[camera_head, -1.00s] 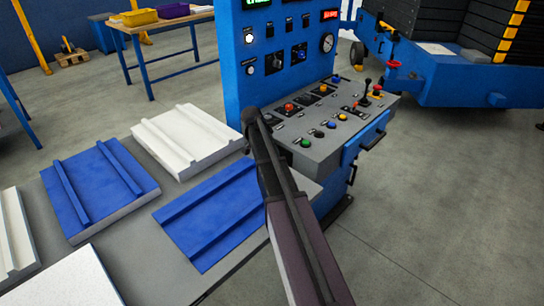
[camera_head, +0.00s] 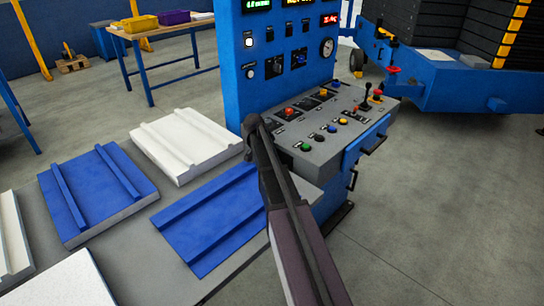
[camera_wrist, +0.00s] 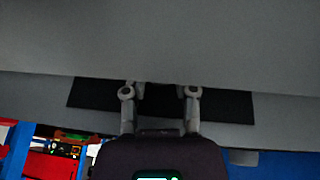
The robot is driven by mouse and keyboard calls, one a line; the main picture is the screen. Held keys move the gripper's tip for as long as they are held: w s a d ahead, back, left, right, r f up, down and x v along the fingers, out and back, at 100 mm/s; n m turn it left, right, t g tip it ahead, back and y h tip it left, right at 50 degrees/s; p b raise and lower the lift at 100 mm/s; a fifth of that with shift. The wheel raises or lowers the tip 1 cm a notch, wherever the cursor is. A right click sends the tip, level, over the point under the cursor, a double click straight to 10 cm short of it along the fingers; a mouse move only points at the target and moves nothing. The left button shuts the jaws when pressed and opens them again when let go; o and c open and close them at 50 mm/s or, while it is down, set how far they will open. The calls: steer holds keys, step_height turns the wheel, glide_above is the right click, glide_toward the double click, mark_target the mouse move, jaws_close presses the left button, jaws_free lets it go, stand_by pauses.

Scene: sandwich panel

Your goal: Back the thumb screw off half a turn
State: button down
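I cannot make out a thumb screw for certain in either view. In the head view, the blue control console (camera_head: 228,75) has a sloping grey panel with several coloured buttons, a black lever (camera_head: 366,97) and a round gauge (camera_head: 327,47). My dark arm crosses in front of the console's left end and hides part of it; my gripper is not clear there. In the wrist view, my gripper (camera_wrist: 160,88) has its two grey fingers apart, with nothing seen between them. Their tips are near the edge of a plain grey surface (camera_wrist: 160,40), with a dark strip (camera_wrist: 90,95) behind.
A grey table (camera_head: 125,250) at left holds blue panels (camera_head: 100,190) and a white ribbed panel (camera_head: 185,145). A blue machine (camera_head: 450,80) with a red knob (camera_head: 393,70) stands at back right. A workbench (camera_head: 180,65) stands behind. The floor at right is clear.

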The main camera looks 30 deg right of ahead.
steer(key=shift+w, duration=0.1)
steer(key=shift+w+f+g+b, duration=0.15)
steer(key=shift+g+b, duration=0.25)
steer(key=shift+g, duration=0.4)
steer(key=shift+n+g+h, duration=0.3)
steer(key=shift+g+h, duration=0.2)
steer(key=shift+g, duration=0.1)
steer(key=shift+c, duration=2)
jaws_free()
steer(key=shift+s+t, duration=0.25)
steer(key=shift+t, duration=0.15)
